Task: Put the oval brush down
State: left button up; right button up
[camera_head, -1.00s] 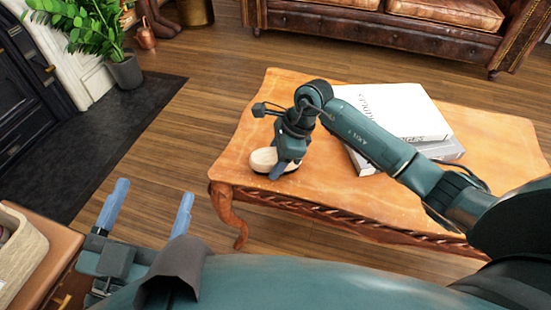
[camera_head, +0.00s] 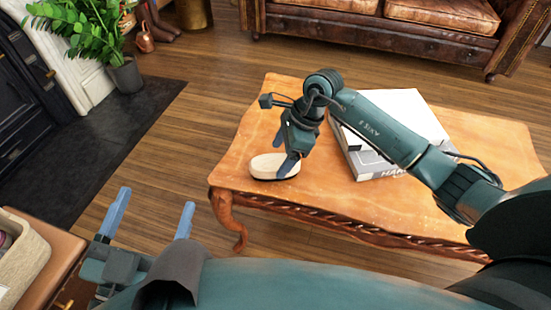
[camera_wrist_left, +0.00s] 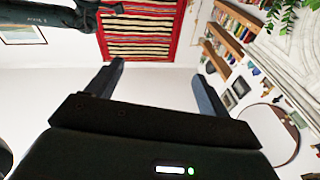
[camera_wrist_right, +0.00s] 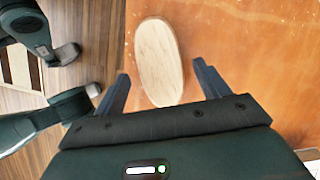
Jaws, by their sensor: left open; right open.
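The oval brush (camera_head: 272,167) lies on the wooden coffee table (camera_head: 237,150) near its left front edge, pale wooden back up, dark underside below. It also shows in the right wrist view (camera_wrist_right: 159,60), just beyond and between the fingertips. My right gripper (camera_head: 283,149) is open above the brush's right end, with one finger overlapping it in the head view. The right wrist view (camera_wrist_right: 163,80) shows the two fingers apart with nothing held. My left gripper (camera_head: 152,209) is open and empty at the lower left, away from the table; its fingers also show in the left wrist view (camera_wrist_left: 160,75).
Books (camera_head: 403,112) lie on the table behind my right forearm. A leather sofa (camera_head: 380,35) stands at the back. A potted plant (camera_head: 126,75) is at the upper left, and a woven basket (camera_head: 22,245) sits at the lower left. The table's left part is clear around the brush.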

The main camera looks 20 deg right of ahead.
jog(key=p+v, duration=0.1)
jog(key=v, duration=0.6)
jog(key=shift+r+p, duration=0.2)
jog(key=shift+p, duration=0.1)
jog(key=s+a+r+m+g+y, duration=0.1)
jog(key=s+a+m+g+y, duration=0.15)
jog(key=s+a+y, duration=0.95)
jog(key=s+a+r+m+t+y, duration=0.2)
jog(key=s+a+r+m+y, duration=0.15)
jog(key=a+r+m, duration=0.35)
jog(key=d+r+m+t, duration=0.35)
jog(key=m+t, duration=0.85)
jog(key=m, duration=0.5)
jog(key=d+f+m+t+h, duration=0.2)
jog(key=m+h, duration=0.3)
jog(key=m, duration=0.4)
jog(key=d+f+m+t+h, duration=0.3)
jog(key=d+m+h, duration=0.2)
jog(key=m, duration=0.4)
jog(key=shift+f+h, duration=0.25)
jog(key=shift+h, duration=0.5)
jog(key=shift+s+t, duration=0.1)
jog(key=shift+t, duration=0.15)
